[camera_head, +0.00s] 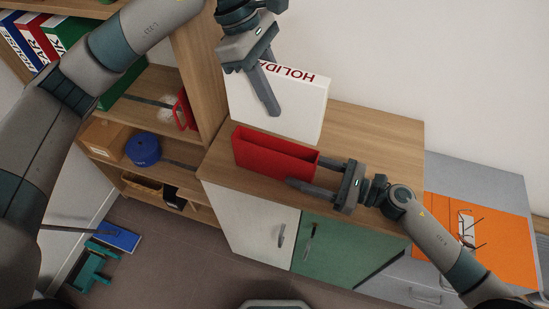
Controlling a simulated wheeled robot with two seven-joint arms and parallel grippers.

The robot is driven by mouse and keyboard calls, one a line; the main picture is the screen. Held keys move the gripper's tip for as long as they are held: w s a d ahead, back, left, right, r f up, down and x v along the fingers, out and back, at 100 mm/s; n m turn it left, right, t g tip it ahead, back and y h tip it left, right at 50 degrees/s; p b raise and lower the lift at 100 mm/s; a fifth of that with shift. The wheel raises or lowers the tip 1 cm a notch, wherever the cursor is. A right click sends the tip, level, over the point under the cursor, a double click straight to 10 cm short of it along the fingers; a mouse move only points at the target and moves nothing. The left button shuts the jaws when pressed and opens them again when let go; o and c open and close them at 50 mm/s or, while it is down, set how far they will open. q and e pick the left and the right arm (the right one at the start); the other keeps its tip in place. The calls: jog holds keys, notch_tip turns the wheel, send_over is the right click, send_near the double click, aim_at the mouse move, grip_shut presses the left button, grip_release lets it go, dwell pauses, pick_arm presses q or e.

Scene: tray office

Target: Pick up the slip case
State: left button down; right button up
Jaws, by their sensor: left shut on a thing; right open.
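The slip case is most likely the red open-topped box (272,162) on the wooden cabinet top; it looks empty. My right gripper (306,173) is open at its right end, one finger near the front side and the other by the far right corner. I cannot tell whether they touch it. My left gripper (272,102) is shut on a white binder (303,108) with red "HOLIDA" lettering, held upright above and behind the red box. One left finger shows on the binder's near face; the other is hidden behind it.
The cabinet top (375,135) is clear behind and right of the box. A shelf unit (200,60) with several binders stands at left. An orange folder (490,225) with glasses lies on the grey cabinet at right.

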aim_at(286, 164)
jog(key=p+x, duration=0.2)
jog(key=x, duration=0.1)
jog(key=shift+w+a, duration=0.2)
jog(key=shift+w+a+f+p, duration=0.2)
jog(key=shift+a+p, duration=0.2)
jog(key=shift+a, duration=0.2)
jog(key=shift+c, duration=0.3)
jog(key=c, duration=1.1)
jog(key=shift+w+r, duration=0.1)
